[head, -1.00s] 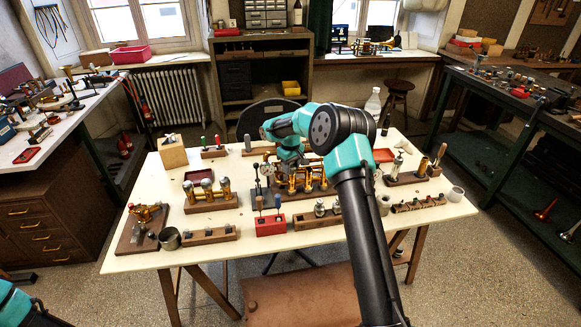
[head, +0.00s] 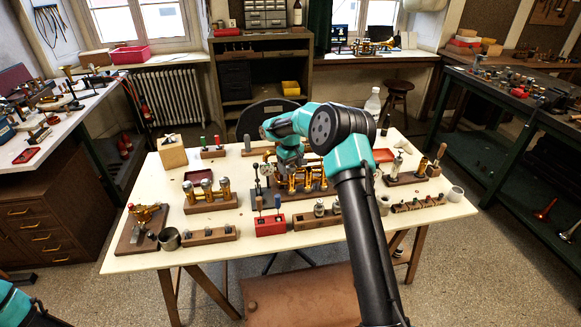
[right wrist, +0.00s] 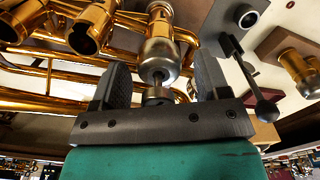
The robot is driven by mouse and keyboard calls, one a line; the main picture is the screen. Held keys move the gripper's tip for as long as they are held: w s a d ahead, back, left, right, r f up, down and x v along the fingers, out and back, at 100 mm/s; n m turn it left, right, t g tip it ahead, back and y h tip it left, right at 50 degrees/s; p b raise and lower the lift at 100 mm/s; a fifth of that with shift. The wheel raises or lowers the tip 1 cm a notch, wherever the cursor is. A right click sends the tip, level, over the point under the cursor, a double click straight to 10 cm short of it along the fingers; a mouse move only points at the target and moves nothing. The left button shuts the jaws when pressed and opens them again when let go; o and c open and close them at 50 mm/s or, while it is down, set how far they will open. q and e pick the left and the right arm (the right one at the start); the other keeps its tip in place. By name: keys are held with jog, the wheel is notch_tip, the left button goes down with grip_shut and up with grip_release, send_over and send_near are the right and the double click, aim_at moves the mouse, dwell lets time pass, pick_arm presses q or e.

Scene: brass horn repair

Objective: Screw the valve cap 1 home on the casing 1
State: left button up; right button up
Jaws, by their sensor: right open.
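The brass horn's valve section (head: 305,182) stands in a dark holder in the middle of the bench. My right gripper (head: 284,172) is over its left part, with the fingertips hard to make out in the head view. In the right wrist view, a brass casing (right wrist: 158,27) ends in a silvery valve cap (right wrist: 159,57). My open right gripper (right wrist: 160,68) has one dark finger on each side of the cap, with gaps visible. I cannot tell which casing number it is or how far the cap is screwed on. My left gripper is out of view.
Neighbouring brass tubes (right wrist: 92,28) lie close to the left finger. A dark ball-ended rod (right wrist: 262,100) stands close to the right finger. A wooden block with brass valve parts (head: 208,199) and a red block (head: 270,225) stand nearby on the bench.

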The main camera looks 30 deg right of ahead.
notch_tip(320, 180, up, 17)
jog(key=shift+r, duration=0.15)
dwell(0.4)
dwell(0.4)
